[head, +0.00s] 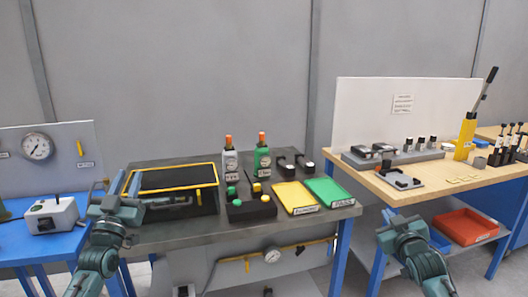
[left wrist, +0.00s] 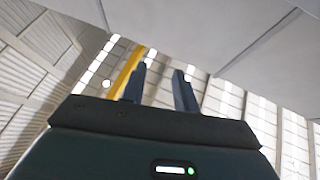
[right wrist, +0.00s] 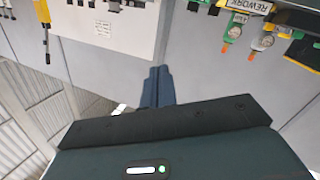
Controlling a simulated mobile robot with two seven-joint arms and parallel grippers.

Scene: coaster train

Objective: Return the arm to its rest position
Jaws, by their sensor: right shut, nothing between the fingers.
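My left gripper (head: 112,190) is raised in front of the left end of the grey middle bench, close to the black yellow-edged tray. In the left wrist view its two fingers (left wrist: 160,88) stand apart with nothing between them. My right arm (head: 412,250) is in front of the wooden right bench, low and to the right in the head view. In the right wrist view the right gripper's fingers (right wrist: 158,85) are pressed together and hold nothing.
The wooden bench (head: 440,180) holds a yellow lever press (head: 465,138). A red bin (head: 465,227) sits on its lower shelf.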

